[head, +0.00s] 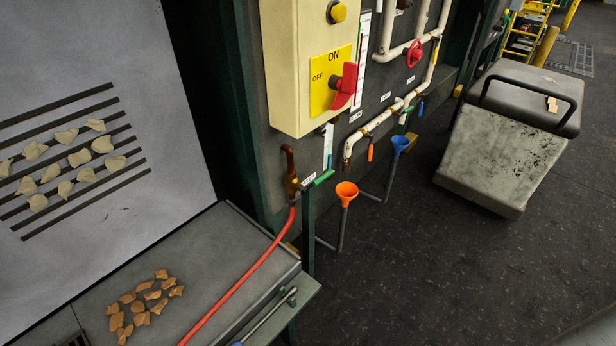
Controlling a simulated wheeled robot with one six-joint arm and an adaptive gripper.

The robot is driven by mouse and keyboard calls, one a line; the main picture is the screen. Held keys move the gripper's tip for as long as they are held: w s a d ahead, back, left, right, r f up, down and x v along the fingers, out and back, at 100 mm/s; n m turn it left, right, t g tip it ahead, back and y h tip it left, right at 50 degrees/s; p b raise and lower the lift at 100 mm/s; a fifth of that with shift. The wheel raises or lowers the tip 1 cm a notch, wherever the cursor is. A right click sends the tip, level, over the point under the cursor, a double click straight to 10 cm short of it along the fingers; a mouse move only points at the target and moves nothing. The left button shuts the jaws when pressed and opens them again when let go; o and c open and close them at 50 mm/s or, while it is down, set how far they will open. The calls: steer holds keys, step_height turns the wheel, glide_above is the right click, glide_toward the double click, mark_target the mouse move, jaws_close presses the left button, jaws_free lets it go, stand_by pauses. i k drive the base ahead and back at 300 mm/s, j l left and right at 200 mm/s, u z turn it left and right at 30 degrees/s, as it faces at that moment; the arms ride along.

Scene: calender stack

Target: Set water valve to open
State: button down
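Several valves show in the head view, and their small labels are too small to read, so I cannot tell which one is the water valve. A green-handled valve (320,178) sits on a brass and copper fitting (292,184) with a red hose (243,279) below it. Its handle sticks out to the right, sloping slightly upward. A red handwheel (414,54) is on the white pipes (384,118) at the upper middle. An orange lever (370,150) and a blue lever (420,108) hang down below these pipes. My gripper is not in view.
A cream switch box (293,65) carries a red rotary switch (345,86). An orange funnel (346,191) and a blue funnel (400,143) stand out from the wall on pipes. A grey bench (205,262) is at left. A grey bin (492,160) stands right; dark floor lies clear before it.

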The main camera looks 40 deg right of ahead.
mark_target(316, 182)
steer(key=i+l+z, duration=0.15)
steer(key=z, duration=0.25)
steer(key=i+l+z, duration=0.25)
steer(key=z, duration=0.15)
steer(key=i+l+z, duration=0.2)
steer(key=z, duration=0.2)
